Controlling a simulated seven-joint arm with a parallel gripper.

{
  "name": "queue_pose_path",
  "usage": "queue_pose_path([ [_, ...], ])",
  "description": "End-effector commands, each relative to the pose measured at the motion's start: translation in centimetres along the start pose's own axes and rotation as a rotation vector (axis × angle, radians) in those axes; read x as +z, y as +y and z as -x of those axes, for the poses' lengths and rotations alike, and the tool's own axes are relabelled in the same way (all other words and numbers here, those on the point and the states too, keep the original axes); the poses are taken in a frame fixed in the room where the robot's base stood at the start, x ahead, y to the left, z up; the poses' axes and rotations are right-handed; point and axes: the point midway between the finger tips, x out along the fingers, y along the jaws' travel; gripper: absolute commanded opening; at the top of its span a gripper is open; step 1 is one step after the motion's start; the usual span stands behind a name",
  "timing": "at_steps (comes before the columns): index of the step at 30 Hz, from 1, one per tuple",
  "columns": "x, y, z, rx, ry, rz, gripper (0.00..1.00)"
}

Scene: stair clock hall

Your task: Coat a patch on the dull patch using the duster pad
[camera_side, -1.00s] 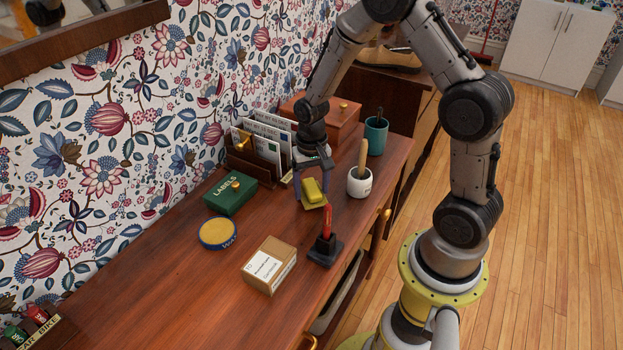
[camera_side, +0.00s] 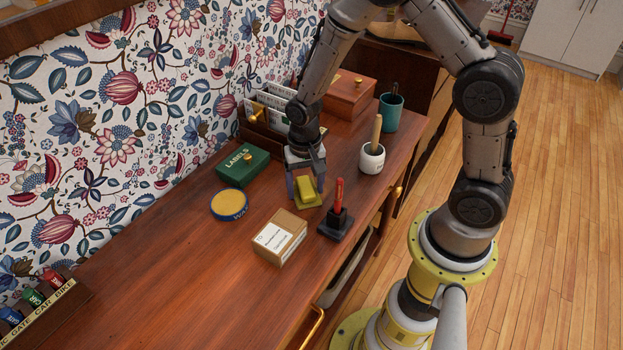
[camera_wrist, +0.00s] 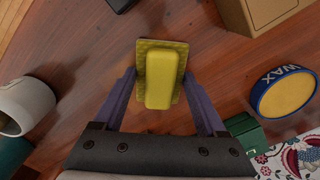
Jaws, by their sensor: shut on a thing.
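The duster pad (camera_side: 307,193) is a yellow block on a flat mustard-coloured base. My gripper (camera_side: 305,184) points down at the desk, shut on the pad, with one finger on each side. In the wrist view the pad (camera_wrist: 160,80) sits between the purple-grey fingers of my gripper (camera_wrist: 159,77). I cannot tell whether its underside touches the desk. A greyish, duller area of wood (camera_wrist: 62,78) shows left of the pad in the wrist view; it may be the dull patch. I cannot make it out in the side view.
A cardboard box (camera_side: 280,238), a round wax tin (camera_side: 229,205) and a black stand with a red tool (camera_side: 336,222) stand near the pad. A white pot (camera_side: 372,159), green labels box (camera_side: 243,165) and letter rack (camera_side: 266,125) are farther back.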

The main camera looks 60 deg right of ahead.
Motion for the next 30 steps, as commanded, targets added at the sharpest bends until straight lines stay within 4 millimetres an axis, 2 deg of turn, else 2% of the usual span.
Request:
queue_pose_path([
  [11,2.4,-2.6,-0.1,0.001,-0.001,0.004,0.22],
  [30,-1.5,1.9,-0.1,0.002,-0.002,-0.003,0.22],
])
